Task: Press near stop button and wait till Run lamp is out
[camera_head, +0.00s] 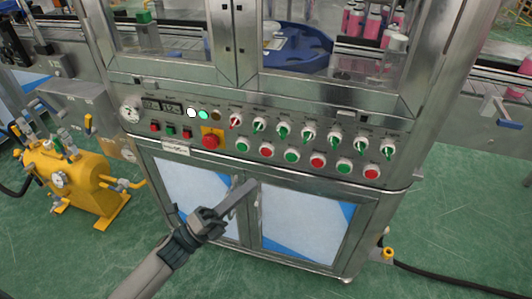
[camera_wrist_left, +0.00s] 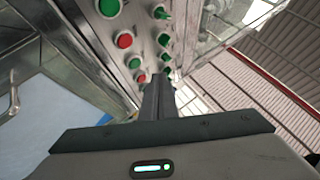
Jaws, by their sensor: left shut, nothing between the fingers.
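The control panel (camera_head: 225,131) has a lower row of round push buttons, alternating green (camera_head: 243,146) and red (camera_head: 266,150). Other red buttons (camera_head: 317,161) sit farther right, one at the right end (camera_head: 372,171). Labels are too small to tell which is the near stop. In the lamp group, a white lamp (camera_head: 191,112) and a green lamp (camera_head: 204,113) look lit; an amber one (camera_head: 215,117) looks dark. I cannot read which is Run. My left gripper (camera_head: 250,184) is shut and empty, below the button row and apart from it. The left wrist view shows its fingers (camera_wrist_left: 155,97) and a red button (camera_wrist_left: 124,41). My right gripper is out of view.
A red mushroom button (camera_head: 211,141) on a yellow plate is left of the row. Selector switches (camera_head: 282,130) run above the buttons. Cabinet doors (camera_head: 300,225) lie below. A yellow tank unit (camera_head: 75,178) stands at the left on the green floor.

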